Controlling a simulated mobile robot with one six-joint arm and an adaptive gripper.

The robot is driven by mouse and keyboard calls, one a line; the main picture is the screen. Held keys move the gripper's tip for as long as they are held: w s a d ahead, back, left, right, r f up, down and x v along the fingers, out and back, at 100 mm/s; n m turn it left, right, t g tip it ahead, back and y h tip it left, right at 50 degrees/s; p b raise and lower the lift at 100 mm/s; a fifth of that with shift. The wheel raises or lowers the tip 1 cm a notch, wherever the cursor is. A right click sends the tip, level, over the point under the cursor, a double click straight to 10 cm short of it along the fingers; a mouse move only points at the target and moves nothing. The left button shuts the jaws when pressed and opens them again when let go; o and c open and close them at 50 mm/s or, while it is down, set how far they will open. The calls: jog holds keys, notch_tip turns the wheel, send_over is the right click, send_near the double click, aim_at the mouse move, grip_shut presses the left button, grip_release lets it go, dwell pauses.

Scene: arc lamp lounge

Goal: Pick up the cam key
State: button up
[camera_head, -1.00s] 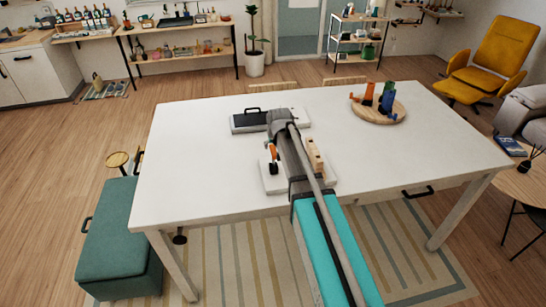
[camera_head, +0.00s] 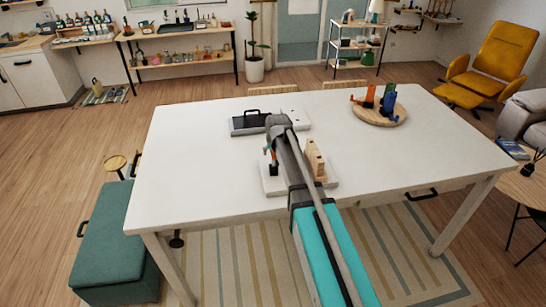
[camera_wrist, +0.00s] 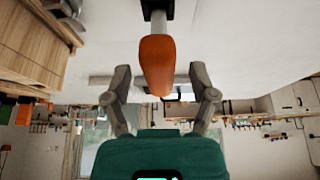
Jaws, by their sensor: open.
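An orange-handled piece, which I take to be the cam key, shows large in the wrist view (camera_wrist: 157,62). Its grey shaft and black end are at the top of that view. In the head view its orange handle (camera_head: 274,157) stands over a white base plate (camera_head: 273,185) on the table, partly hidden by my arm. My gripper (camera_wrist: 160,78) is open, with one finger on each side of the orange handle and visible gaps between. In the head view my arm hides the fingers.
A wooden block (camera_head: 314,158) stands close right of my arm. A flat grey and white case with a black handle (camera_head: 245,125) lies behind. A round wooden board (camera_head: 378,117) holds orange, green and blue pieces. The table's left side (camera_head: 190,170) is clear.

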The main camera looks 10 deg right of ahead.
jog(key=shift+c, duration=0.2)
grip_shut()
jog(key=shift+r, duration=0.1)
dwell(0.4)
notch_tip(320, 180, up, 10)
jog(key=p, duration=1)
jog(key=shift+f, duration=0.25)
dwell(0.5)
